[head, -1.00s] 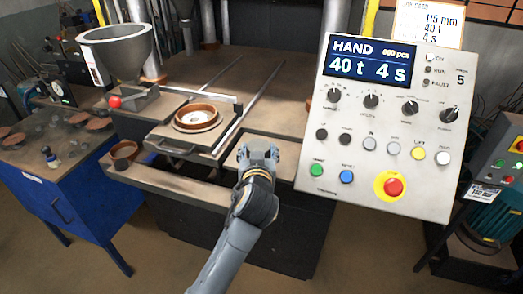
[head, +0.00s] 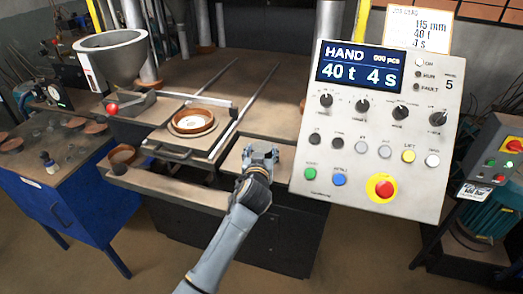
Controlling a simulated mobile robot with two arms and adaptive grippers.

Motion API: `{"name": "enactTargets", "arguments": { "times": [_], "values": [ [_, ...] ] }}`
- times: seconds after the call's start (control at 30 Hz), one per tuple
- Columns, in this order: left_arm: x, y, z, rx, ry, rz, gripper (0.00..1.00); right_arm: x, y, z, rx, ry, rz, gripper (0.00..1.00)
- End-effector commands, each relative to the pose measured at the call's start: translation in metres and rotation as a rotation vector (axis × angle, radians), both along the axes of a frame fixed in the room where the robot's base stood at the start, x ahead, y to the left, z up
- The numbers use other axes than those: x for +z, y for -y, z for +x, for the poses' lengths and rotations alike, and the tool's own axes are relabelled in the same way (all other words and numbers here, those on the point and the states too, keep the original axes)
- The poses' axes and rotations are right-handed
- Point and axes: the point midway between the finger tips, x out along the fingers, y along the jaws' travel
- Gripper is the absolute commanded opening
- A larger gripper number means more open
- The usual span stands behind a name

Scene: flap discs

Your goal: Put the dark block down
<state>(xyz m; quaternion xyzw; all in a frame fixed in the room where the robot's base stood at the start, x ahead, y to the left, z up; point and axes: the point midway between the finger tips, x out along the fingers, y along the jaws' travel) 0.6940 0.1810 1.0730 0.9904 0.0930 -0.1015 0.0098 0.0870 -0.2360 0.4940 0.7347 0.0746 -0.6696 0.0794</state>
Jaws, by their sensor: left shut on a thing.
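My left gripper (head: 261,153) is at the front edge of the press table (head: 275,105), left of the control panel. It is shut on a small dark thing, which I take to be the dark block. The fingers hide most of it, so its shape is unclear. I cannot tell whether it touches the surface below. My right gripper is not in view.
A sliding tray with a round brown mould ring (head: 193,121) is left of the gripper. The control panel (head: 385,130) stands close on the right. A grey hopper (head: 110,55) is at the left.

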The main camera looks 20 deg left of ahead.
Motion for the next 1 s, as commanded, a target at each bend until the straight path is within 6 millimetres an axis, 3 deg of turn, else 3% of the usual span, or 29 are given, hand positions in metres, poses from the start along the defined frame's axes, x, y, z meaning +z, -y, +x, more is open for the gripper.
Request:
{"name": "enactTargets", "arguments": {
  "times": [0.33, 0.37, 0.47, 0.87, 1.0],
  "values": [
    [-0.003, 0.001, 0.0, -0.002, 0.005, 0.0, 0.17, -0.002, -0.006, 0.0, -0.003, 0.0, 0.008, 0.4],
    [-0.005, 0.001, 0.0, -0.001, 0.002, -0.001, 0.62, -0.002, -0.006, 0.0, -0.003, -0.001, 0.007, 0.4],
    [-0.004, 0.0, 0.0, -0.001, 0.002, 0.0, 0.82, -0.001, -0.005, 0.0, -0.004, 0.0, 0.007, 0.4],
    [-0.001, 0.0, -0.001, -0.001, 0.002, 0.0, 0.82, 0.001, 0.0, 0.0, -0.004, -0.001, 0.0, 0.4],
    [-0.001, 0.004, -0.016, -0.002, 0.002, -0.002, 0.82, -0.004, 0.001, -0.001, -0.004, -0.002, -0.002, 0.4]
  ]
}}
